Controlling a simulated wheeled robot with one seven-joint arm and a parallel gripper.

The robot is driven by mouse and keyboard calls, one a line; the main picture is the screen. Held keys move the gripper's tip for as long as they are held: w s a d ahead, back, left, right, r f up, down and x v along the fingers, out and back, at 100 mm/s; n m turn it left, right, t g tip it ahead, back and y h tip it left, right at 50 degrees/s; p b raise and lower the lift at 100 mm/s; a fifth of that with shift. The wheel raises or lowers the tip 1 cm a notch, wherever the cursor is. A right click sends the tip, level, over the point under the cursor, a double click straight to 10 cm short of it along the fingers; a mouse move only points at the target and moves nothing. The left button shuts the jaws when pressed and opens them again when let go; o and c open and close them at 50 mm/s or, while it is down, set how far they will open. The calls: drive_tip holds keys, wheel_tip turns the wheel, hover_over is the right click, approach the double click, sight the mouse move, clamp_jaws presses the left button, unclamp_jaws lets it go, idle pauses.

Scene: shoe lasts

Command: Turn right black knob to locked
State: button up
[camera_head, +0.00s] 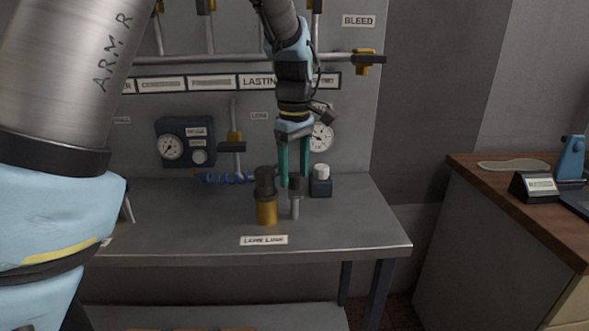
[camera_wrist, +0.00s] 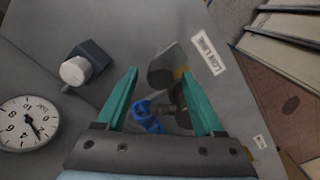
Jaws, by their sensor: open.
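Two black-topped knobs stand on the grey bench. The left one (camera_head: 265,181) is thicker and sits on a brass body. The right black knob (camera_head: 296,184) is slimmer and sits on a grey stem. My gripper (camera_head: 293,180) points down with its green fingers apart, at the right knob's top as seen in the head view. In the wrist view, the open fingers (camera_wrist: 168,82) have a dark cap (camera_wrist: 161,70) between their tips, with brass and darker parts beside it. I cannot tell whether the fingers touch the knob. No locked marking is readable.
A dark box with a white knob (camera_head: 321,178) stands close right of the gripper. A round gauge (camera_head: 320,137) and a dark gauge panel (camera_head: 184,142) are on the back wall. A blue coiled hose (camera_head: 222,178) lies at the back. The bench's front right is clear.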

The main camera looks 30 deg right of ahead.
clamp_jaws()
idle(0.5)
